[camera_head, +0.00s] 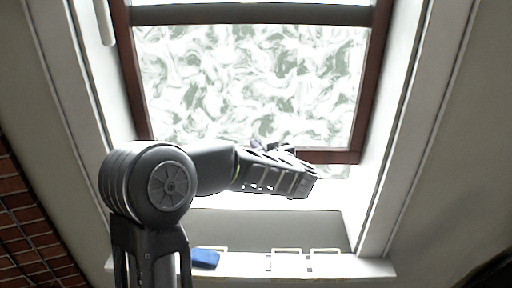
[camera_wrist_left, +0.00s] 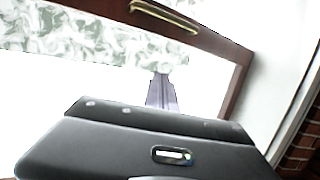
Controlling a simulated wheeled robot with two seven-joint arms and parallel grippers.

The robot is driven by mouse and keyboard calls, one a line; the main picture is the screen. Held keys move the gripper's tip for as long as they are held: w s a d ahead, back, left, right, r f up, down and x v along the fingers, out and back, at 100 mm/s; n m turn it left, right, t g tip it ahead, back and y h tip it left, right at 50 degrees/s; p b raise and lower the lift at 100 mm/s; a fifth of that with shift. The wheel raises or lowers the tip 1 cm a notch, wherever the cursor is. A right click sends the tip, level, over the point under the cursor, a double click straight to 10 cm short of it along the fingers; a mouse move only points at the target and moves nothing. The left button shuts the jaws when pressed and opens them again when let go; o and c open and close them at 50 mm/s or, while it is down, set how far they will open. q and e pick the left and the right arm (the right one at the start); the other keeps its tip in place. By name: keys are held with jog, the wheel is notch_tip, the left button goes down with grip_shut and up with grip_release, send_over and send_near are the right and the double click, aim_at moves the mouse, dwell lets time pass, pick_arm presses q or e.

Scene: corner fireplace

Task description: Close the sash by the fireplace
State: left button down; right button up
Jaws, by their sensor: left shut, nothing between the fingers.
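The sash (camera_head: 360,100) has a dark red-brown frame around swirl-patterned glass, inside a white window surround. Its lower rail is well above the sill, with a bright gap below. In the left wrist view the sash frame (camera_wrist_left: 232,85) crosses the top and right, with a brass-coloured handle (camera_wrist_left: 165,15) on its rail. My left gripper (camera_head: 268,147) is in front of the sash's lower part and hides part of its lower rail. Its narrow fingers (camera_wrist_left: 162,78) are shut and empty, and appear below the handle in the wrist view; contact with the sash cannot be told. My right gripper is out of view.
A white sill (camera_head: 345,267) runs below the window, with a blue object (camera_head: 205,258) on it behind my left arm. A red brick wall (camera_head: 30,225) is at the lower left. White window sides (camera_head: 390,150) flank the opening.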

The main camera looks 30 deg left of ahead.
pick_arm(q)
jog(key=p, duration=0.2)
send_over(244, 145)
jog(key=s+d, duration=0.3)
jog(key=shift+w+d+f, duration=0.1)
jog(key=shift+f, duration=0.4)
jog(key=shift+w+d+f, duration=0.1)
jog(key=shift+f, duration=0.35)
jog(key=f, duration=0.4)
jog(key=shift+w+a, duration=0.25)
jog(key=shift+s+f, duration=0.1)
jog(key=shift+f, duration=0.05)
jog(key=shift+f, duration=0.15)
